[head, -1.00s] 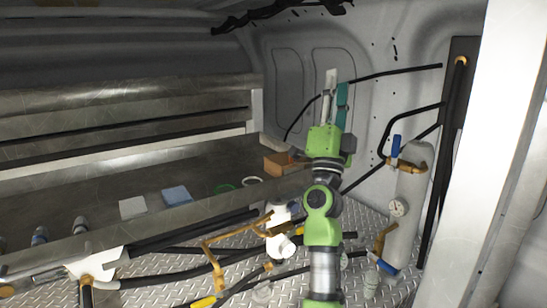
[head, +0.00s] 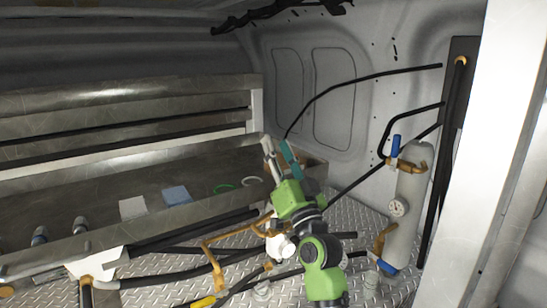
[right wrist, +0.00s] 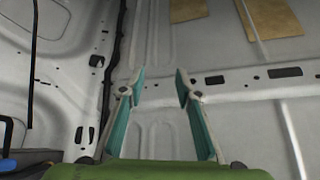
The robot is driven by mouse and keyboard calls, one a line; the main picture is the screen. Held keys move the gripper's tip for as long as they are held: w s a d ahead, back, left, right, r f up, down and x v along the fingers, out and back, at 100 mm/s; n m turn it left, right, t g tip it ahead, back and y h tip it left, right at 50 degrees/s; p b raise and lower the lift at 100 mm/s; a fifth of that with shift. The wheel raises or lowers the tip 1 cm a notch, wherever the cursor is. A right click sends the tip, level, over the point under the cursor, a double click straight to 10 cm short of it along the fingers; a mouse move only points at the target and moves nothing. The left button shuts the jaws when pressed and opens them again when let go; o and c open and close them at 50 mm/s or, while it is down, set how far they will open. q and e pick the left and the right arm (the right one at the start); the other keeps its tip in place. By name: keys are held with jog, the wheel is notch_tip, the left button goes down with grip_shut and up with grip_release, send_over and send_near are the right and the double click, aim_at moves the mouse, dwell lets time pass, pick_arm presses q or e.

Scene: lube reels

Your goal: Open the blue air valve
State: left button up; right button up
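A blue valve handle (head: 395,146) stands upright on a brass fitting at the top of the grey cylinder (head: 410,205), right of centre in the head view. A second blue handle (head: 386,267) sits low at the cylinder's base. My right gripper (head: 277,146), on a green arm, is well left of both handles and touches neither. In the right wrist view its two teal-lined fingers (right wrist: 158,78) are apart with nothing between them. My left gripper is not in view.
A metal shelf tray (head: 75,215) runs along the left, holding a blue box (head: 177,195) and a white box (head: 132,208). Black hoses and a brass pipe (head: 213,262) cross the tread-plate floor. A white post (head: 480,190) stands at right. A round gauge (head: 398,208) is on the cylinder.

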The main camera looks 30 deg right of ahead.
jog(key=shift+w+a+f+n+g+y, duration=0.15)
jog(key=shift+a+f+n+y, duration=0.1)
jog(key=shift+f, duration=0.25)
jog(key=shift+s+a+f+n+g+y, duration=0.15)
jog(key=shift+a+f+y, duration=0.1)
jog(key=shift+f, duration=0.2)
jog(key=shift+w, duration=0.1)
